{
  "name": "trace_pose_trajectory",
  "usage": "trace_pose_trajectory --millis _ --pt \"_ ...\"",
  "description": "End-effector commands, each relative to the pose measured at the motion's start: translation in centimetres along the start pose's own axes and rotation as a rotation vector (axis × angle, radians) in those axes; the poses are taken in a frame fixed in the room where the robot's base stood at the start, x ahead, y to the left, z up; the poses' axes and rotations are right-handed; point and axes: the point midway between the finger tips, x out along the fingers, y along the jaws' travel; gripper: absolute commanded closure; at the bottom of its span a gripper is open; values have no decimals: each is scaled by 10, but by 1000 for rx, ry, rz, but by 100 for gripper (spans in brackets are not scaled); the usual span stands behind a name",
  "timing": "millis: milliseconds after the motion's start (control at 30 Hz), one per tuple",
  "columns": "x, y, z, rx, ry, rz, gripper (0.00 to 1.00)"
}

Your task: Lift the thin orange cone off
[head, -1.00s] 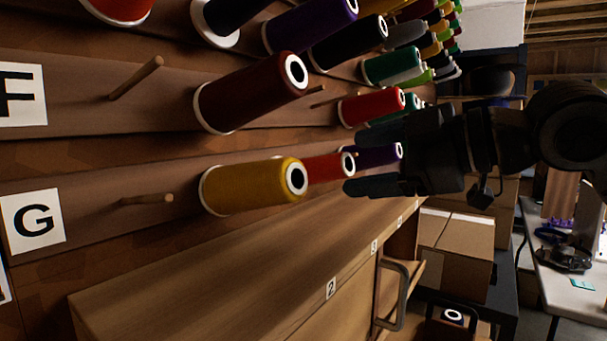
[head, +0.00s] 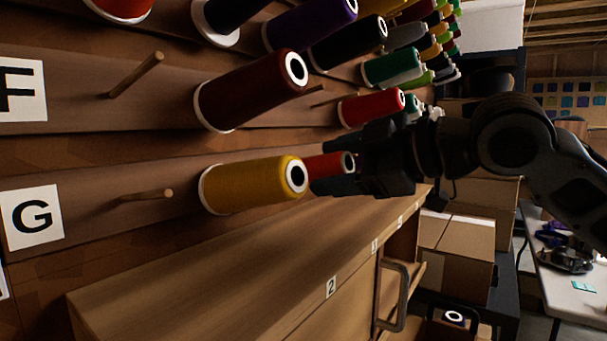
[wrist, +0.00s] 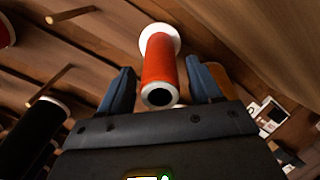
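The thin orange cone (head: 325,163) sits on its peg in row G, just behind the yellow cone and partly hidden by it. In the wrist view the orange cone (wrist: 160,62) points towards me, with its white base at the wall and its dark-holed tip near my palm. My gripper (head: 323,167) is at the cone in the head view. In the wrist view my gripper (wrist: 164,76) is open, with one blue finger on each side of the cone and a visible gap on both sides.
The yellow cone (head: 252,186) is close on the left of my gripper. A red cone (head: 371,107) and a dark maroon cone (head: 250,92) are on the row above. A wooden cabinet top (head: 215,262) lies below. A black cone (wrist: 35,133) shows in the wrist view.

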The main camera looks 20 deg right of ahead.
Motion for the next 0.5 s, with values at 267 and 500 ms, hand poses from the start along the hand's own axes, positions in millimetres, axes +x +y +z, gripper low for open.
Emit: trace_pose_trajectory --millis 267,500 --pt "0 0 0 0 0 0 64" --pt "-1 0 0 0 0 0 78"
